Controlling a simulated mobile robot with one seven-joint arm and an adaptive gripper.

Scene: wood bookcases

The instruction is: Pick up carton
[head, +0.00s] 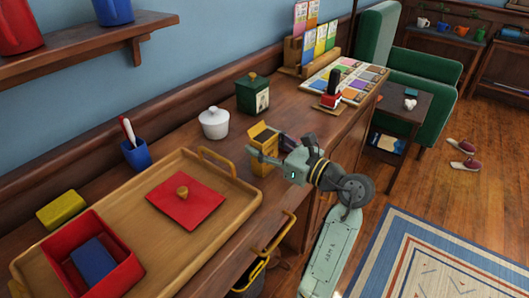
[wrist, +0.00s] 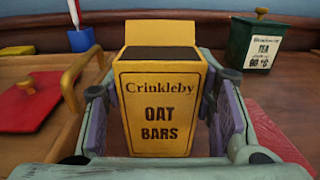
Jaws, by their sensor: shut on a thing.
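The carton (wrist: 160,105) is a yellow box marked "Crinkleby OAT BARS" with its top flap standing open. In the head view the carton (head: 262,138) is upright at the sideboard, right of the wooden tray. My gripper (wrist: 163,120) has one finger on each side of the carton and is shut on it. In the head view my gripper (head: 268,150) reaches the carton from the right. The carton's lower part is partly hidden, and I cannot tell whether it touches the wood.
A wooden tray (head: 228,222) holds a red lid and a red box. A white lidded pot (head: 214,123), a green tea tin (head: 253,94) and a blue cup (head: 136,154) stand behind.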

